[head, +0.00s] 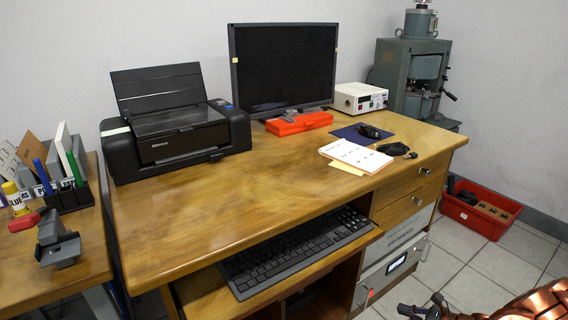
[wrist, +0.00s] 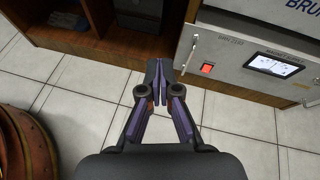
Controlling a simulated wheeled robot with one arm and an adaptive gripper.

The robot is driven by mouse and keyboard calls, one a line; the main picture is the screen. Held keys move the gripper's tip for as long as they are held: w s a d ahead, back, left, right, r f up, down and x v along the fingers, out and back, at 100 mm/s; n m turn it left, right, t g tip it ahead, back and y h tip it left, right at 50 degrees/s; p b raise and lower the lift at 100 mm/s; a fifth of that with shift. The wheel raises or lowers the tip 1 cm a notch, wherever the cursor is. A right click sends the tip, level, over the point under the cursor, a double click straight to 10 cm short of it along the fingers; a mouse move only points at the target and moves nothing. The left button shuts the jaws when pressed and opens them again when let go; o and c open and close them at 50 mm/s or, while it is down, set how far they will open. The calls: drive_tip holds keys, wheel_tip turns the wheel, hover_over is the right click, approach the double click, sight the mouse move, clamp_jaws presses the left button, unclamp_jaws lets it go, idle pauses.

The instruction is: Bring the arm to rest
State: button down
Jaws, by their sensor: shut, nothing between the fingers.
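My gripper (wrist: 157,72) shows in the wrist view with its fingers together, pointing at the base of the desk over the tiled floor. Nothing is between the fingers. In the head view, part of my arm and gripper (head: 425,308) shows at the bottom right, low in front of the desk and apart from it. Most of the arm is outside the head view.
The wooden desk (head: 230,205) carries a printer (head: 175,135), a monitor and a red box (head: 299,123). Its keyboard tray (head: 295,250) is pulled out. A grey instrument (wrist: 255,62) sits under the desk. A red crate (head: 480,210) stands on the floor at right. Tiled floor lies open in front.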

drive_tip(key=s+a+r+n+g+y+p, duration=0.15)
drive_tip(key=a+r+n+p, duration=0.25)
drive_tip(key=a+r, duration=0.45)
drive_tip(key=a+r+n+g+y+p, duration=0.1)
drive_tip(key=a+r+n+g+p, duration=0.4)
drive_tip(key=r, duration=0.7)
drive_tip(key=a+r+n+g+y+p, duration=0.1)
drive_tip(key=a+r+n+p, duration=0.15)
drive_tip(key=a+r, duration=0.65)
drive_tip(key=s+a+r+n+g+h+p, duration=0.2)
drive_tip(key=s+a+r+n+p, duration=0.2)
drive_tip(key=s+r, duration=0.3)
drive_tip(key=s+a+r+n+g+h+p, duration=0.25)
drive_tip(key=s+a+r+n, duration=0.2)
drive_tip(key=r, duration=0.45)
drive_tip(key=s+d+r+n+h+p, duration=0.3)
drive_tip(key=s+r+p, duration=0.4)
drive_tip(key=s, duration=0.3)
drive_tip(key=s+d+r+n+h+p, duration=0.3)
drive_tip(key=s+r+p, duration=0.4)
drive_tip(key=s+r, duration=0.3)
drive_tip(key=shift+d+r+h, duration=0.3)
drive_tip(key=shift+d+h, duration=0.15)
drive_tip(key=shift+h, duration=0.45)
